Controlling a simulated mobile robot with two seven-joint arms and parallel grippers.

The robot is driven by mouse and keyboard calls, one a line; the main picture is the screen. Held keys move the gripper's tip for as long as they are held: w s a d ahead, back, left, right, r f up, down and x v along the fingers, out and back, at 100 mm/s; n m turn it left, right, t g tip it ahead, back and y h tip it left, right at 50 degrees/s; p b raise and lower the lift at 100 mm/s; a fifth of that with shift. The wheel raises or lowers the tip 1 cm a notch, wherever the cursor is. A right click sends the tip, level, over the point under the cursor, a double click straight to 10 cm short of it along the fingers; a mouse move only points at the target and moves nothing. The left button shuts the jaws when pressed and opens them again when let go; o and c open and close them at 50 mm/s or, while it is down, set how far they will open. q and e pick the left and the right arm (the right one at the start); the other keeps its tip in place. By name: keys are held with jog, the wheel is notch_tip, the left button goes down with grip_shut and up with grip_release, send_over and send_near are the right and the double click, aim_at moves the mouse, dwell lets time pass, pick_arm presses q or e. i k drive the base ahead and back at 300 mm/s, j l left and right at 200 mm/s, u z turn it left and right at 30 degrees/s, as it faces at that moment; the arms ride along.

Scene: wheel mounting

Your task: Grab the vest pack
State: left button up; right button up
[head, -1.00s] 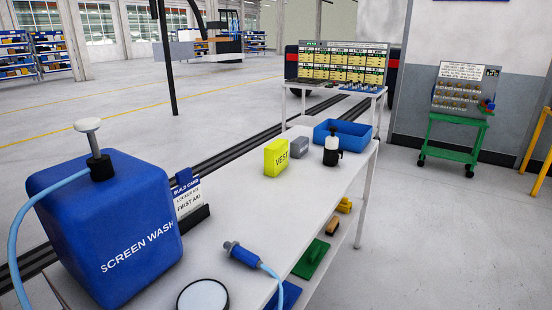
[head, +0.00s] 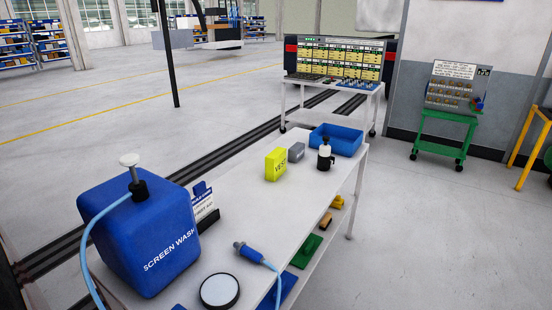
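The vest pack (head: 275,165) is a bright yellow upright block marked VEST. It stands on the white table (head: 236,190), towards its far end, in the head view. A small grey box (head: 296,152) is just behind it to the right. A black bottle with a white top (head: 325,157) stands to its right, apart from it. Neither of my grippers shows in the head view.
A blue screen wash container (head: 140,235) with a pump and hose stands at the table's near left, beside a build card (head: 203,205). A blue tray (head: 338,138) is at the far end. A round white-topped disc (head: 220,291) and a blue-ended hose (head: 250,253) lie near. Open floor is right.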

aim_at(275, 162)
jog(key=i+l, duration=0.5)
jog(key=l, duration=0.15)
jog(key=i+l, duration=0.55)
jog(key=k+l+z, duration=0.05)
jog(key=l, duration=0.05)
